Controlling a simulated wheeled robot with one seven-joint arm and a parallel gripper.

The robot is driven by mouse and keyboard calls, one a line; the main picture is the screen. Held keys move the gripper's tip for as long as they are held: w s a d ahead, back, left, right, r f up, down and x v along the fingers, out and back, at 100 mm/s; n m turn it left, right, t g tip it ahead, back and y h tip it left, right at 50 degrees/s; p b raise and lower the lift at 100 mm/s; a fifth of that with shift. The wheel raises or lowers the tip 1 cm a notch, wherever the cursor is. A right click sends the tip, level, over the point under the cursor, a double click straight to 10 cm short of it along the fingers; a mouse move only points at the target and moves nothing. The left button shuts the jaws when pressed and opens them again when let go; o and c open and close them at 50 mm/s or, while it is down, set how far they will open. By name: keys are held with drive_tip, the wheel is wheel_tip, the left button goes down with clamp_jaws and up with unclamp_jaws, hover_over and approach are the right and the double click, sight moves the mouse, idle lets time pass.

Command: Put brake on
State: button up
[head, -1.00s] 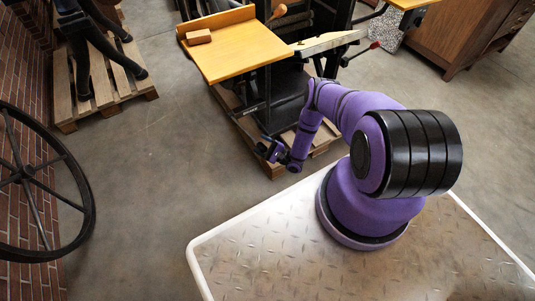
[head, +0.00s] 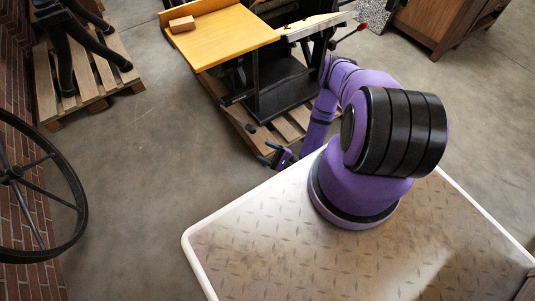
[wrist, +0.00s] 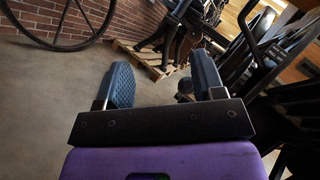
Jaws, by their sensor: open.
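A black hand press (head: 275,85) with a yellow wooden board stands on a wooden pallet at the top middle of the head view. A lever with a red knob (head: 361,27) sticks out at its right side. I cannot tell for sure which part is the brake. My gripper (head: 270,155) is low, in front of the pallet's near edge, apart from the press. In the wrist view my gripper (wrist: 163,80) is open, with two blue ridged finger pads and nothing between them. Dark press parts show at the right there, partly cut off.
A small wooden block (head: 182,24) lies on the yellow board (head: 225,40). The press's pallet (head: 243,122) is near my base. Another pallet (head: 90,75) bears black machine legs at the left. A big black wheel (head: 72,180) stands by the brick wall. A wooden cabinet (head: 445,22) is at upper right. Floor between is clear.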

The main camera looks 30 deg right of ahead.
drive_tip(key=shift+s+a+r, duration=0.1)
drive_tip(key=shift+s, duration=0.55)
drive_tip(key=shift+w, duration=0.1)
